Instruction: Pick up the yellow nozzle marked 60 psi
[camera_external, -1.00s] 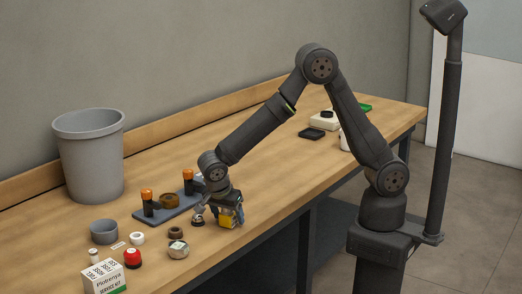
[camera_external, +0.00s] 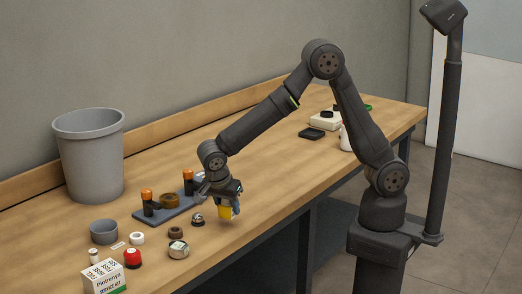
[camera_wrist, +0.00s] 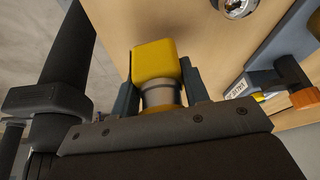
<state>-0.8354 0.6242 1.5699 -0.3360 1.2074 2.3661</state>
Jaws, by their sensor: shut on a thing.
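The yellow nozzle (camera_external: 225,212) is held at the end of my gripper (camera_external: 226,202), a little above the wooden bench. In the wrist view the nozzle (camera_wrist: 155,63) shows a yellow blocky end and a grey metal collar between the two fingers of my gripper (camera_wrist: 160,90). The gripper is shut on it. No 60 psi marking can be read on the faces in view.
A blue-grey rack (camera_external: 168,215) with orange-topped posts stands left of my gripper. A silver-and-dark part (camera_external: 197,220), a brown ring (camera_external: 175,232) and a round gauge-like piece (camera_external: 178,249) lie nearby. A grey bin (camera_external: 90,160) stands at the back.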

